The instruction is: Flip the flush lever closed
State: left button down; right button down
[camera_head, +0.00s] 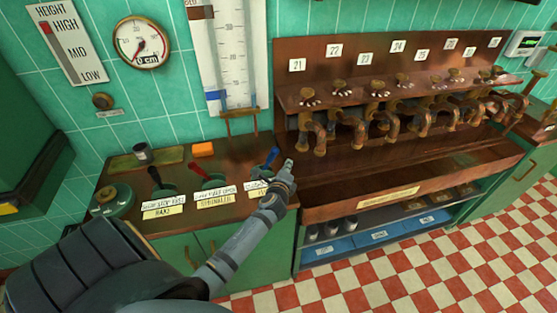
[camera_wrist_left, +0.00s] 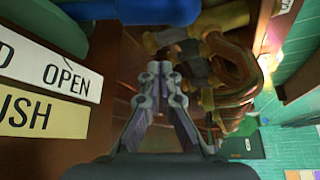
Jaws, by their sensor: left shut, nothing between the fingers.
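The flush lever (camera_head: 271,156) has a blue handle on a dark green base at the right end of the wooden counter. It stands tilted up toward the right. In the left wrist view a blue bar (camera_wrist_left: 110,10), seemingly its handle, crosses the top edge. Beside it are a label reading OPEN (camera_wrist_left: 65,75) and a yellow label ending in USH (camera_wrist_left: 35,117). My left gripper (camera_head: 288,164) is shut and empty, just right of the lever. Its closed fingertips show in the wrist view (camera_wrist_left: 159,70). Contact with the lever cannot be told. My right gripper is out of view.
A black lever (camera_head: 155,176) and a red lever (camera_head: 198,170) stand left of the blue one. Copper pipes with taps (camera_head: 320,135) line the wooden rack to the right. A gauge (camera_head: 140,42) and glass level tube (camera_head: 232,55) are on the wall.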

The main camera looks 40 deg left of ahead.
aim_at(269, 161)
pick_arm(q)
jog(key=shift+x, duration=1.05)
jog(key=shift+s+a+r+p, duration=0.9)
jog(key=shift+s+a+p, duration=0.15)
jog(key=shift+s+a, duration=0.1)
jog(key=shift+s+a+r, duration=0.1)
jog(key=shift+s+a, duration=0.1)
jog(key=shift+s, duration=0.05)
jog(key=shift+w, duration=0.1)
